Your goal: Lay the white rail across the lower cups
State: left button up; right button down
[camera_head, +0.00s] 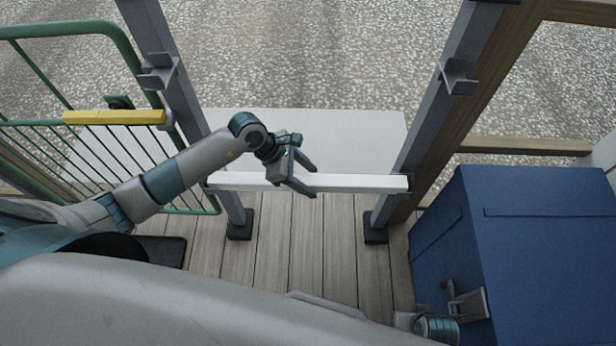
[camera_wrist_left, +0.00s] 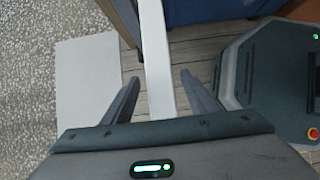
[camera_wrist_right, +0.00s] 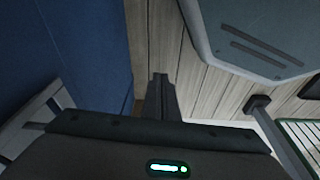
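The white rail (camera_head: 350,182) spans between the two grey posts, level in the head view. Its ends are at the posts, where the lower cups (camera_head: 408,186) are mostly hidden; I cannot tell how firmly it sits. The upper cups, left (camera_head: 158,72) and right (camera_head: 458,78), are empty. My left gripper (camera_head: 308,176) is over the rail's middle, fingers apart on either side of it. The left wrist view shows the rail (camera_wrist_left: 154,55) passing between the open fingers (camera_wrist_left: 160,92), with gaps both sides. My right gripper (camera_wrist_right: 160,85) is shut and empty, by the blue box.
A blue box (camera_head: 540,250) stands at the right. A green gate (camera_head: 100,35) with a yellow bar (camera_head: 115,117) is at the left. A pale panel (camera_head: 330,130) lies beyond the rail on gravel. Plank floor (camera_head: 300,235) is clear between the post feet.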

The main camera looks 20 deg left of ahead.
pick_arm(q)
jog(key=shift+a, duration=0.1)
jog(key=shift+s+a+r, duration=0.1)
jog(key=shift+a+r, duration=0.15)
jog(key=shift+r, duration=0.15)
jog(key=v, duration=1)
jog(key=shift+b, duration=0.35)
jog(key=shift+s+a+r, duration=0.1)
jog(key=shift+a+r, duration=0.05)
jog(key=shift+r, duration=0.25)
pick_arm(e)
jog(key=shift+v, duration=1)
jog(key=shift+w, duration=0.35)
jog(key=shift+s+a, duration=0.1)
